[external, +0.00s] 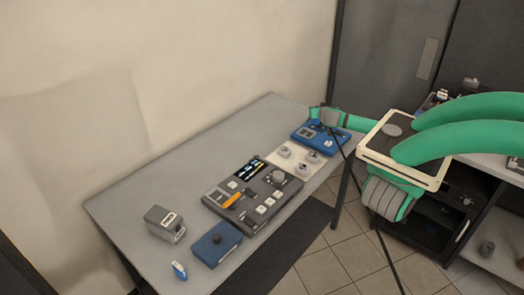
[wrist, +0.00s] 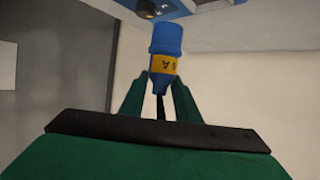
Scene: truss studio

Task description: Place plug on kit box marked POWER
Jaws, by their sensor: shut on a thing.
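My gripper (wrist: 161,97) is shut on a blue plug (wrist: 167,38) with a yellow label band, seen in the wrist view between the green fingers. In the external view my gripper (external: 318,115) is at the far right end of the table, above or just behind a blue kit box (external: 301,134); the plug cannot be made out clearly there. A second blue box (external: 216,245) lies near the front of the table. I cannot read POWER on either box. A thin dark line, perhaps a cord, runs down from near my gripper.
A dark control panel (external: 262,213) with knobs and an orange handle lies mid-table. A pale board (external: 311,166) with several white pieces lies beside the far blue box. A grey device (external: 165,222) and a small blue-white item (external: 179,270) are near the left end.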

